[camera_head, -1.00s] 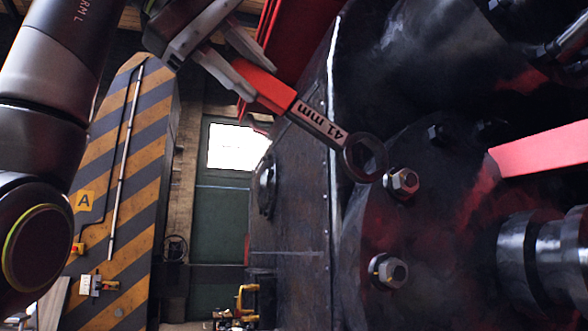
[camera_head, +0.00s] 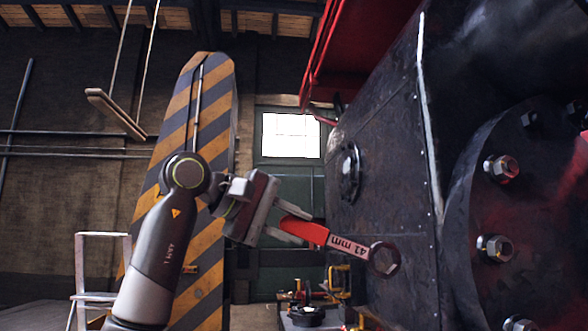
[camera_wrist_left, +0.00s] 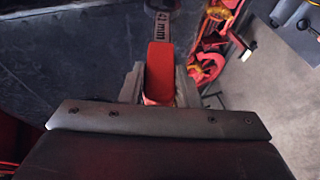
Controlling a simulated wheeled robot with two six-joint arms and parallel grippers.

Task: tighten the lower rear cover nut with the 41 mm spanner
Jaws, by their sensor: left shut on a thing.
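My left gripper (camera_head: 305,228) is shut on the red handle of the 41 mm spanner (camera_head: 347,246). The spanner points right and slightly down, and its dark ring end (camera_head: 384,259) hangs in free air, apart from every nut. The round dark cover (camera_head: 528,210) is at the right. Its left rim carries an upper nut (camera_head: 502,168), a nut below it (camera_head: 494,247) and another (camera_head: 520,324) cut by the bottom edge. My right gripper is out of view.
The dark riveted cylinder side (camera_head: 395,150) lies behind the spanner, with a red beam (camera_head: 365,50) above. A yellow-and-black striped pillar (camera_head: 215,100) stands behind my left arm. A cart with tools (camera_head: 308,316) is below. A pale chair-like frame (camera_head: 100,265) is at left.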

